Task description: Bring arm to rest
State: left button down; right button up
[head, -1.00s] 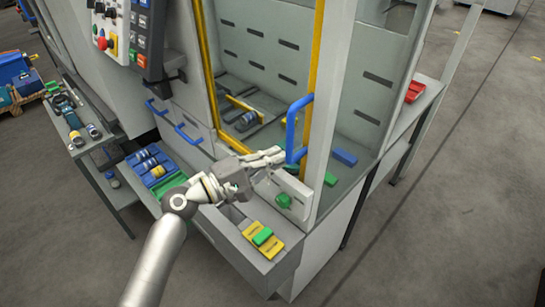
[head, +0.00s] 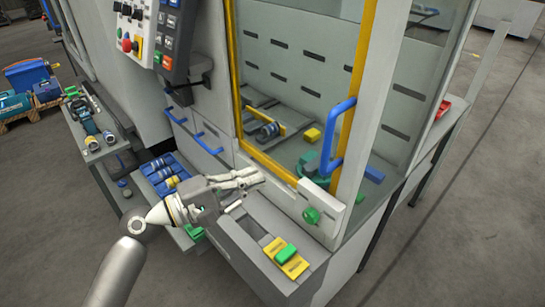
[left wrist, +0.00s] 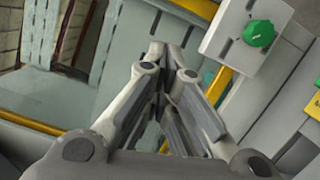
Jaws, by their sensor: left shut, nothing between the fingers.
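My left gripper (head: 258,178) is shut and empty in the head view. It hangs in front of the machine's lower front, left of the white box with the green knob (head: 312,215). In the left wrist view its closed fingertips (left wrist: 170,50) point at a pale grey panel, and the green knob (left wrist: 259,33) shows at upper right. The blue handle (head: 337,137) on the yellow-edged door frame (head: 357,80) is to the right of the gripper, apart from it. My right gripper is in neither view.
A control panel (head: 150,35) stands at upper left. A blue tray (head: 165,175) with cylindrical parts lies behind my left arm. A yellow block with a green piece (head: 287,254) sits on the front ledge. A side table with tools (head: 95,135) stands at left. Open floor lies at right.

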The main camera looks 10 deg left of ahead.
pick_arm(q)
jog(key=s+d+f+m+g+y, duration=0.1)
jog(key=s+f+m+g+y, duration=0.15)
jog(key=s+f+m, duration=0.4)
jog(key=s+d+f+m+g+y, duration=0.1)
jog(key=s+f+g+y, duration=0.15)
jog(key=f, duration=0.65)
jog(key=s+a+f+m+g+y, duration=0.2)
jog(key=s+a+f+y, duration=0.25)
jog(key=s, duration=0.25)
jog(key=s+a+f+m+g+y, duration=0.1)
jog(key=s+a+f+m+y, duration=0.3)
jog(key=s, duration=0.4)
notch_tip(320, 180, down, 27)
jog(key=s+a+n+g, duration=0.1)
jog(key=g, duration=0.1)
jog(key=s+a+f, duration=0.3)
jog(key=s+f, duration=1.3)
jog(key=shift+s+g+y, duration=0.4)
jog(key=shift+y, duration=0.05)
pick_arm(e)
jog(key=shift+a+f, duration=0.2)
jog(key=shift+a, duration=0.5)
